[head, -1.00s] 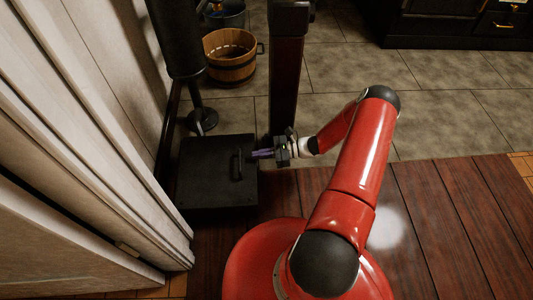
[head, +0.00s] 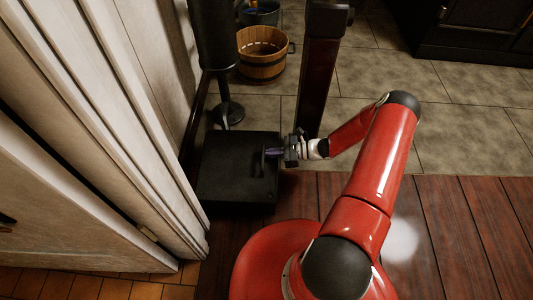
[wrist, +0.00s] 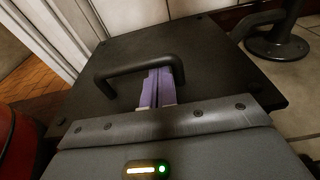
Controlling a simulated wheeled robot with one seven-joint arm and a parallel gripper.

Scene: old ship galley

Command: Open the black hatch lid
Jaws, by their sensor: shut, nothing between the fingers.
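The black hatch lid (head: 228,160) is the flat square top of a low black box on the floor, and it lies closed. Its bar handle (head: 263,162) stands near the lid's right edge in the head view. In the wrist view the lid (wrist: 205,60) fills the middle, with the arched handle (wrist: 120,70) above it. My gripper (head: 270,152) is at the handle from the right. Its purple fingers (wrist: 158,76) are shut together with nothing between them, their tips beside one end of the handle. I cannot tell whether they touch it.
A dark post (head: 318,75) stands just behind my gripper. A black pipe with a round foot (head: 229,110) rises behind the box. White panelling (head: 110,130) runs close along the left. A wooden bucket (head: 262,60) stands farther back. The tiled floor at right is clear.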

